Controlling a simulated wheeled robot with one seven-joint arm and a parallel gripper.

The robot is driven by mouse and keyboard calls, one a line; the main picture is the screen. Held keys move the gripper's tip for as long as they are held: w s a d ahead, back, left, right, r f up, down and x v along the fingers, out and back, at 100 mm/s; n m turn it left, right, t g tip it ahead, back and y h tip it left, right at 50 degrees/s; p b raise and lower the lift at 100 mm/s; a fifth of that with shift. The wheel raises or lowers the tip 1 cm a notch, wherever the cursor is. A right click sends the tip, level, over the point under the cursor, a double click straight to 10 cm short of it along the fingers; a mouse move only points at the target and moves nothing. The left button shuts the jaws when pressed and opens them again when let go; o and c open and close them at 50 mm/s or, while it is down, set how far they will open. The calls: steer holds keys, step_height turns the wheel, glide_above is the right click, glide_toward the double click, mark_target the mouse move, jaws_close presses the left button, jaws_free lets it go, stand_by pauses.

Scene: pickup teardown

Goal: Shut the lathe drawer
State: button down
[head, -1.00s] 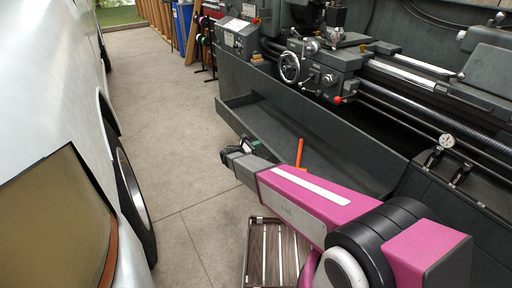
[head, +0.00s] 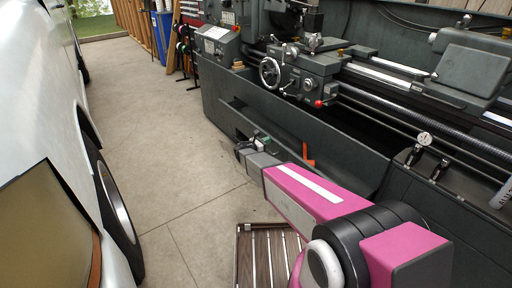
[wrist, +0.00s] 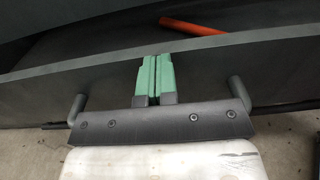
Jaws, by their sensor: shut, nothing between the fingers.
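The lathe drawer (head: 226,120) is the long dark grey tray low on the lathe (head: 300,78), with a narrow open strip showing behind its front. In the wrist view its front panel (wrist: 215,72) runs across the picture. My gripper (wrist: 153,78) is shut and empty, its green fingers together against or just before this panel. Curved grey handle posts (wrist: 240,92) show on both sides, with the middle hidden by my gripper body. In the head view my gripper (head: 264,141) is at the drawer front, partly hidden by my arm. An orange item (wrist: 193,25) lies inside the drawer.
A silvery vehicle (head: 45,125) with a dark wheel stands along the left. A slatted wooden item (head: 258,260) lies on the floor near my base. The concrete floor (head: 155,150) between vehicle and lathe is clear. A blue bin (head: 163,38) stands farther back.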

steer(key=x, duration=0.8)
steer(key=shift+a, duration=0.1)
